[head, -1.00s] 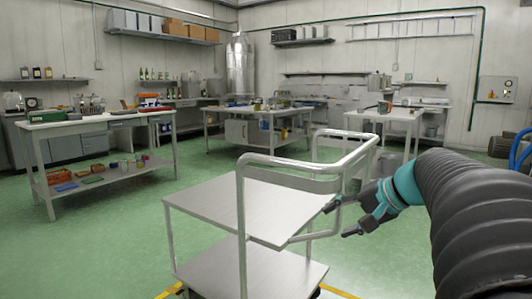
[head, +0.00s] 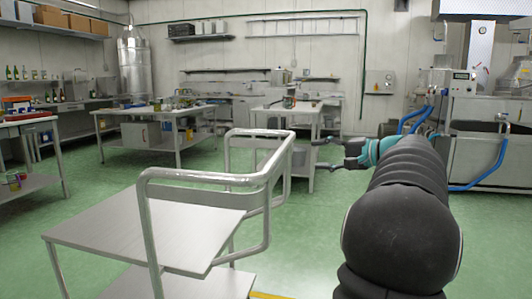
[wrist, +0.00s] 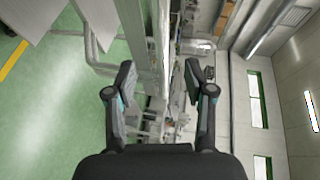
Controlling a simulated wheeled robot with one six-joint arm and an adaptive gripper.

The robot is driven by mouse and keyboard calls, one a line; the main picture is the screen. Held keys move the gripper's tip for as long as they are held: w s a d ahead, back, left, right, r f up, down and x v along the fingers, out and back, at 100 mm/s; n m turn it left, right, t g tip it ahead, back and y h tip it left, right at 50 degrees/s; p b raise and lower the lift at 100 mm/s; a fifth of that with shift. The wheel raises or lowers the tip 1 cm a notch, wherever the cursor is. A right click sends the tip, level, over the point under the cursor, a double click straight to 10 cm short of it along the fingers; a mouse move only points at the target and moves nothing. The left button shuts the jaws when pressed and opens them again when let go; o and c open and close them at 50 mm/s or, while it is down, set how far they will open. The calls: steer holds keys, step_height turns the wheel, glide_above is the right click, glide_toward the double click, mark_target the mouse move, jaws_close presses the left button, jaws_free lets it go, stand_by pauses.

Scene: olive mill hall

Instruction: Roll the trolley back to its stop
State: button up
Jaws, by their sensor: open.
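The trolley is a grey metal cart with two flat shelves and a bent tube handle. In the head view its upper shelf (head: 150,225) is at lower left and its handle (head: 212,178) rises beside it, near the middle. My gripper (head: 322,154) is to the right of the handle, apart from it in the picture, with its fingers spread and pointing left. In the wrist view my gripper (wrist: 160,75) is open, and pale tubes of the trolley (wrist: 93,50) run at the upper left and up to between the fingers. I cannot tell their depth.
A white table (head: 300,109) stands behind the trolley. A larger work table (head: 150,116) is further left. A machine with blue hoses (head: 480,150) stands at right. Yellow floor marking (head: 268,295) shows below the trolley. Green floor is clear around it.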

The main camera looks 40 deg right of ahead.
mark_target(283, 155)
steer(key=p+x, duration=0.1)
steer(key=x, duration=1.3)
steer(key=shift+r, duration=0.1)
jaws_close()
